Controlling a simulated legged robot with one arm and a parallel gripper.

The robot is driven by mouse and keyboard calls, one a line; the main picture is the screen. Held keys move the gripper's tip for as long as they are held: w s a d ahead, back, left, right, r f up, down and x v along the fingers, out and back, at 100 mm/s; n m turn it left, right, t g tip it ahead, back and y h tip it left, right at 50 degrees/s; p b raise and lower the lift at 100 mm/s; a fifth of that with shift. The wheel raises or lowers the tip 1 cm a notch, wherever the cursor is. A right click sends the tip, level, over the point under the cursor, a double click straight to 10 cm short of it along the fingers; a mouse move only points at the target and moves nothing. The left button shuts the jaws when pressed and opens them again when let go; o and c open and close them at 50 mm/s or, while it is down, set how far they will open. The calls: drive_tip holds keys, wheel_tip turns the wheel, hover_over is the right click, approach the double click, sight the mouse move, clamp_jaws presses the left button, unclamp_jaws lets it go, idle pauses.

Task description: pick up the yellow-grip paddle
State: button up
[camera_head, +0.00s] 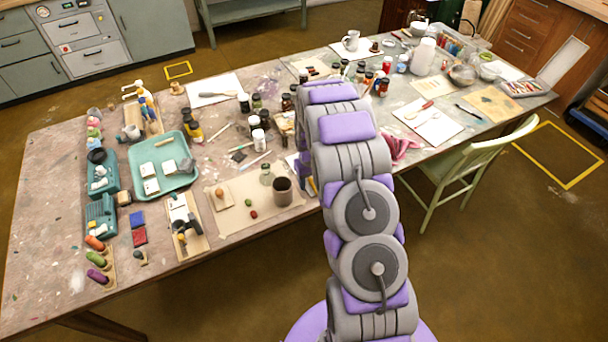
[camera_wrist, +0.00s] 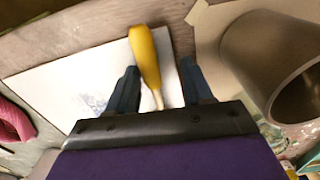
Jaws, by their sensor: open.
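The yellow-grip paddle (camera_wrist: 146,58) shows in the wrist view, its yellow grip between the two dark fingers of my gripper (camera_wrist: 160,68). The fingers are apart, with a gap on each side of the grip. The paddle's thin pale neck runs down toward the gripper body, which hides its far end. It appears to lie over a white sheet (camera_wrist: 60,85) with a bluish drawing; I cannot tell how closely it touches. In the head view my arm hides the paddle and most of my gripper.
A grey-brown cup (camera_wrist: 240,50) stands close to the right in the wrist view; it also shows in the head view (camera_head: 283,196). A pink cloth (camera_wrist: 12,122) lies at the left. Several jars (camera_head: 258,140) crowd the table left of my arm. A green chair (camera_head: 462,165) stands at the right.

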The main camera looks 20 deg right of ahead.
drive_tip(key=shift+d, duration=0.75)
drive_tip(key=c, duration=0.3)
drive_tip(key=shift+d+f, duration=0.1)
drive_tip(key=shift+d, duration=0.1)
drive_tip(key=c, duration=0.3)
drive_tip(key=shift+a, duration=0.8)
clamp_jaws()
drive_tip(key=shift+d, duration=0.6)
drive_tip(key=shift+r+p, duration=0.3)
drive_tip(key=shift+r, duration=0.3)
drive_tip(key=r, duration=0.1)
drive_tip(key=a+r+p, duration=0.1)
drive_tip(key=r, duration=0.1)
drive_tip(key=shift+s, duration=0.1)
drive_tip(key=s+d+r+n+g+h+p, duration=0.15)
drive_tip(key=s+n+g+p, duration=0.35)
drive_tip(key=s, duration=1.1)
drive_tip(key=w+a+r+n+t+h, duration=0.3)
drive_tip(key=w+a+r+n+h, duration=0.4)
drive_tip(key=r, duration=0.3)
drive_tip(key=w+a+r+n+t+h, duration=0.3)
drive_tip(key=w+a+r+n+h, duration=0.4)
drive_tip(key=r, duration=0.3)
drive_tip(key=shift+w+a+h, duration=0.15)
drive_tip(key=shift+w+h, duration=0.4)
drive_tip(key=shift+h, duration=0.2)
